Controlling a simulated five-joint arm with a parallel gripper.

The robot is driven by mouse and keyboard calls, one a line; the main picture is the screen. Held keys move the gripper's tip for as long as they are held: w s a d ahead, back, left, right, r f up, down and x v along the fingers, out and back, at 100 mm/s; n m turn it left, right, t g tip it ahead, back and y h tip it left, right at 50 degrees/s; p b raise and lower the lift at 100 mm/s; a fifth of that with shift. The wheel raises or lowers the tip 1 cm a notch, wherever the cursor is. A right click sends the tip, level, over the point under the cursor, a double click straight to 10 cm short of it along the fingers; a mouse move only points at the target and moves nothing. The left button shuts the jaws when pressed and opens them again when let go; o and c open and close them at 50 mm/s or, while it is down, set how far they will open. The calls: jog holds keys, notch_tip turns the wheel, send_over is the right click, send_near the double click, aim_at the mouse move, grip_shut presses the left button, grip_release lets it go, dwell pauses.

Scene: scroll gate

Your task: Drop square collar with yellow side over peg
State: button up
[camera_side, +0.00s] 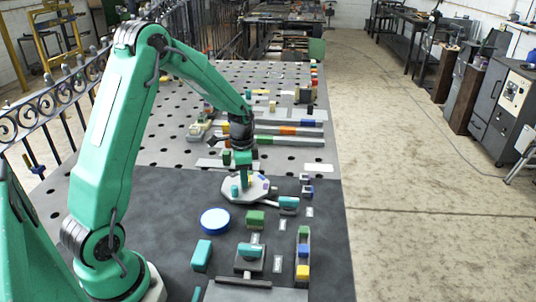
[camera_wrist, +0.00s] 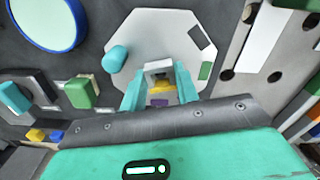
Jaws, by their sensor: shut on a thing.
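My gripper (camera_wrist: 160,72) has its two teal fingers shut on a small grey square collar (camera_wrist: 158,67) with a dark opening. Its yellow side (camera_wrist: 162,86) faces the wrist camera's lower edge. The collar is over the pale octagonal plate (camera_wrist: 143,28); I cannot tell whether it touches anything below. In the side view my gripper (camera_side: 243,176) points down over the same plate (camera_side: 262,197), and the collar is too small to make out. A teal upright piece (camera_wrist: 116,58) stands on the plate, left of the fingers. No peg can be told apart beneath the collar.
The plate also carries a green piece (camera_wrist: 205,71), a dark piece (camera_wrist: 201,37) and a purple piece (camera_wrist: 160,103). A blue-rimmed disc (camera_side: 215,221), a green block (camera_side: 255,220) and a teal block (camera_side: 202,254) stand nearby.

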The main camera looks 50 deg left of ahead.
jog(key=shift+f, duration=0.25)
dwell(0.4)
jog(key=o, duration=1.6)
jog(key=shift+r, duration=0.15)
jog(key=shift+r, duration=3.35)
